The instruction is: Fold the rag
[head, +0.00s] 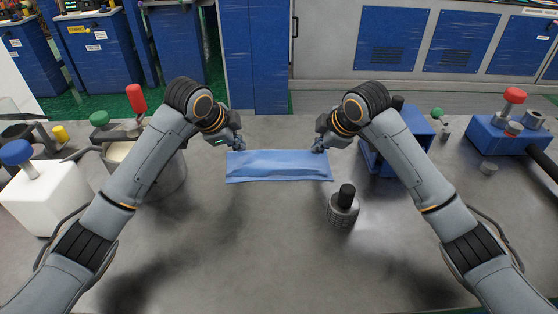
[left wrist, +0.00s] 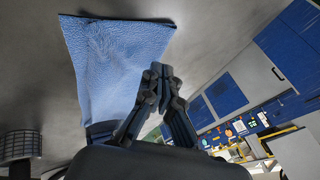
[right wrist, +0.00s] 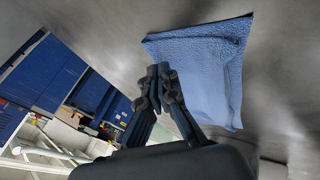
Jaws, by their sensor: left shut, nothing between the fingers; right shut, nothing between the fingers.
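The blue rag (head: 278,168) lies on the grey table in the head view as a wide, short strip with a raised crease along it. It also shows in the left wrist view (left wrist: 112,55) and the right wrist view (right wrist: 215,75). My left gripper (head: 239,148) is at the rag's far left corner, and its fingers (left wrist: 160,72) are shut and empty. My right gripper (head: 319,147) is at the far right corner, and its fingers (right wrist: 158,70) are shut and empty. I cannot tell whether either gripper touches the cloth.
A dark-capped metal cylinder (head: 343,208) stands just right of the rag's near right corner. A blue box (head: 404,150) is behind my right arm. A white block (head: 42,195) and a pot (head: 168,175) stand at left. The table in front of the rag is clear.

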